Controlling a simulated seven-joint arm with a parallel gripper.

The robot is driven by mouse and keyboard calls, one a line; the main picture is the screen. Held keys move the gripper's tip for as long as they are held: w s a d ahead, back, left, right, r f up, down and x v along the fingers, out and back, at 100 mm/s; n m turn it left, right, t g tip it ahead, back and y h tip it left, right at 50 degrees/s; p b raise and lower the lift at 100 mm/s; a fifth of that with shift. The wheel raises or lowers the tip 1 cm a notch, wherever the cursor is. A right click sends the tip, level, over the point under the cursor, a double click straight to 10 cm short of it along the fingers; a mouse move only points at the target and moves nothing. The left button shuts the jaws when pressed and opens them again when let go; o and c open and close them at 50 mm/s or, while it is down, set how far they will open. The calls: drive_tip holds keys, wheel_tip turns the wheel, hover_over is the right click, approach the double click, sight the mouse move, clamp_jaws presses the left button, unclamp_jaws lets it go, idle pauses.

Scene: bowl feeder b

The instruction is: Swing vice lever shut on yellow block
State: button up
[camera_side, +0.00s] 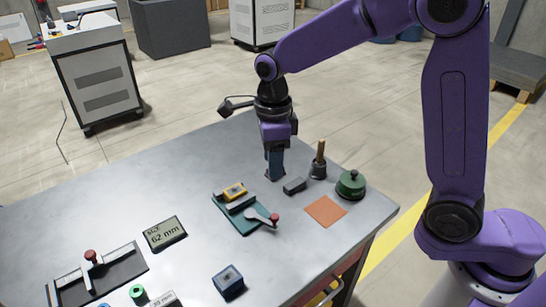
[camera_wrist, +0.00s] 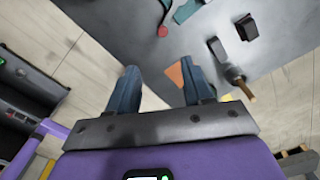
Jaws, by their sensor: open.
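The vice (camera_side: 238,224) has a teal base and grey jaws and sits on the grey table. The yellow block (camera_side: 234,190) lies at its far end, by the jaw; contact is too small to tell. The pale lever (camera_side: 259,216) with a red knob (camera_side: 275,217) sticks out to the right of the vice. In the wrist view the red knob (camera_wrist: 163,31) and part of the teal base (camera_wrist: 185,11) show at the top edge. My gripper (camera_side: 275,175) points down behind and right of the vice, apart from the lever. In the wrist view my gripper (camera_wrist: 160,78) is open and empty.
Right of the vice are a dark block (camera_side: 294,186), a wooden-handled tool (camera_side: 319,160), a green round container (camera_side: 351,184) and an orange square (camera_side: 325,211). A "62 mm" display (camera_side: 165,233), a blue box (camera_side: 228,281) and a red-knobbed fixture (camera_side: 90,268) stand left and in front.

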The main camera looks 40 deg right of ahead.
drive_tip(key=s+d+m, duration=0.7)
drive_tip(key=s+m, duration=0.5)
drive_tip(key=m, duration=0.5)
drive_tip(key=s+d+m, duration=0.7)
drive_tip(key=s+m, duration=0.6)
drive_tip(key=m, duration=0.5)
drive_tip(key=shift+r+m, duration=0.2)
drive_tip(key=shift+m, duration=0.1)
